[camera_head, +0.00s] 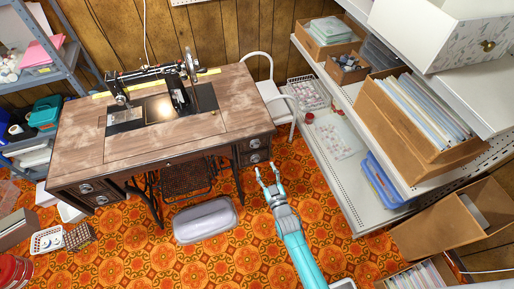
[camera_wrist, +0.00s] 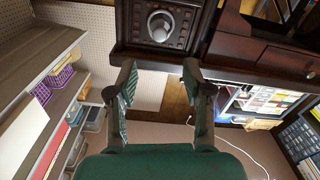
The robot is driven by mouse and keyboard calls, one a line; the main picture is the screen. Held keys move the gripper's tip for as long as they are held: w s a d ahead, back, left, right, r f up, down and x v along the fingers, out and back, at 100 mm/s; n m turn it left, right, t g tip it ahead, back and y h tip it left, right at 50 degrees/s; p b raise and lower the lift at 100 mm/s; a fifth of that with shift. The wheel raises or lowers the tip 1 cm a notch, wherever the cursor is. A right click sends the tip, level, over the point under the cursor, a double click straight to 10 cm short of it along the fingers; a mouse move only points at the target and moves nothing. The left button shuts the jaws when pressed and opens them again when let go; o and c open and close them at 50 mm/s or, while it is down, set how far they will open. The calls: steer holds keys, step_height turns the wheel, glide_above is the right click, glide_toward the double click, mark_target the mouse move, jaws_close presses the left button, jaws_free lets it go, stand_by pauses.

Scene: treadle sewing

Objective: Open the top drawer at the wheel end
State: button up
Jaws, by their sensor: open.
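The wooden treadle sewing table (camera_head: 110,148) carries a black sewing machine (camera_head: 140,74) with its handwheel (camera_head: 190,62) on the right. The right-hand stack holds an upper drawer (camera_head: 255,143) and a lower one, each with a round metal pull. My gripper (camera_head: 267,169) is open and empty, just in front of and slightly below these drawers. In the wrist view, a dark carved drawer front (camera_wrist: 174,43) with a round pull (camera_wrist: 160,25) lies beyond my open fingers (camera_wrist: 159,75). The fingers do not touch it. I cannot tell which drawer of the stack this is.
A grey cushion-like object (camera_head: 205,220) lies on the orange patterned floor left of my arm. A white chair (camera_head: 277,100) stands behind the table's right end. White shelving (camera_head: 345,190) with boxes lines the right side. Open floor lies around my gripper.

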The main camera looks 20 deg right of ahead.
mark_target(257, 147)
steer(key=w, duration=1.1)
steer(key=shift+w, duration=0.15)
jaws_close()
